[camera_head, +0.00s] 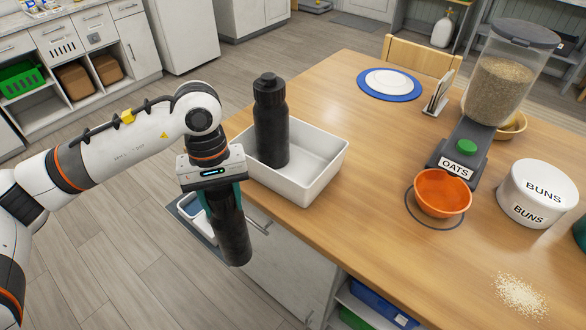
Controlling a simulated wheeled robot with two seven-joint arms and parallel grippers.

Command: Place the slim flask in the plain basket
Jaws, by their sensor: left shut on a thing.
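My left gripper (224,204) points down beside the table's left edge. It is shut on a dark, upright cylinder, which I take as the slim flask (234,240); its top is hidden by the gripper. The plain basket (327,176) is a white open tray at the table's left edge, behind and to the right of the held flask. Another dark bottle with a cap (271,125) stands upright inside the basket, toward its left side. The held flask is outside the basket, apart from it. My right gripper is not in view.
On the table are an orange bowl (442,194), an oats dispenser (490,90), a white buns canister (538,192), a blue-rimmed plate (389,83) and a spilled heap of grains (521,293). The basket's right part is free. Bare tabletop lies right of the basket.

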